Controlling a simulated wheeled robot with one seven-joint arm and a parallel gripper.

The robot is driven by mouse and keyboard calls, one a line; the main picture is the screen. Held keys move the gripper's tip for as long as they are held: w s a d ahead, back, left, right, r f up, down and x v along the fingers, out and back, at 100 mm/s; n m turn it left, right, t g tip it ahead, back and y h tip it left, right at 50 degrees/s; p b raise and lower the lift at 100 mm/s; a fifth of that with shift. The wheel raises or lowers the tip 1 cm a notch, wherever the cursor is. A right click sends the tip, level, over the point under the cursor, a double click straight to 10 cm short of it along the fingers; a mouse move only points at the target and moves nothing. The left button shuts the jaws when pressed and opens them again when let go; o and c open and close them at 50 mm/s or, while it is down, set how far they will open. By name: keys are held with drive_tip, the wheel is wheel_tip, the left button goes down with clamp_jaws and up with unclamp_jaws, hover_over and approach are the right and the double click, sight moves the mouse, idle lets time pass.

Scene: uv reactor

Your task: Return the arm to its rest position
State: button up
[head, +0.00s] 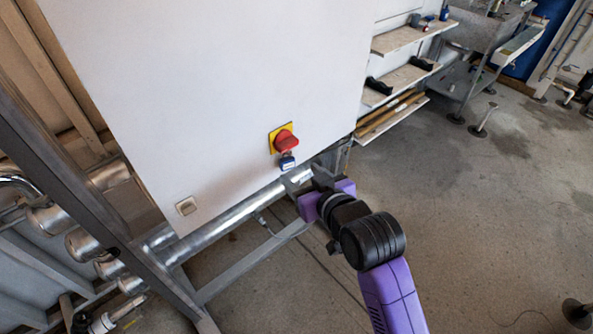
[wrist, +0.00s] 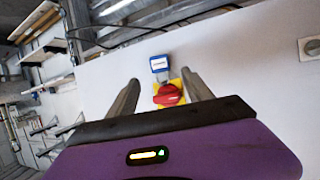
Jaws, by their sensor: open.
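My gripper (wrist: 162,93) is open in the wrist view, its two grey fingers spread apart with nothing held. Between the fingers, farther off, a red rotary switch (wrist: 168,94) on a yellow plate shows with a blue padlock (wrist: 159,64) beside it. In the head view my purple and black arm reaches up from the bottom right toward the white panel. The red switch (head: 286,141) and the blue padlock (head: 288,163) hang just above and left of my gripper there. The fingertips are hard to make out in the head view.
Steel pipes and a frame beam (head: 85,185) lie at left. Shelves (head: 405,75) with tools are behind at right. Concrete floor (head: 480,220) is open at right.

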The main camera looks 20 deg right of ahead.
drive_tip(key=s+d+r+m+t+h, duration=0.1)
drive_tip(key=s+d+r+t, duration=0.1)
drive_tip(key=s+r+t, duration=0.3)
drive_tip(key=s+f+g, duration=0.1)
drive_tip(key=s+f, duration=0.1)
drive_tip(key=s, duration=1.5)
drive_tip(key=s+a+f+g, duration=0.1)
drive_tip(key=s+f+g, duration=0.1)
drive_tip(key=s, duration=1.4)
drive_tip(key=shift+s+a+f+g, duration=0.15)
drive_tip(key=shift+s+f+g, duration=0.2)
drive_tip(key=shift+f, duration=0.3)
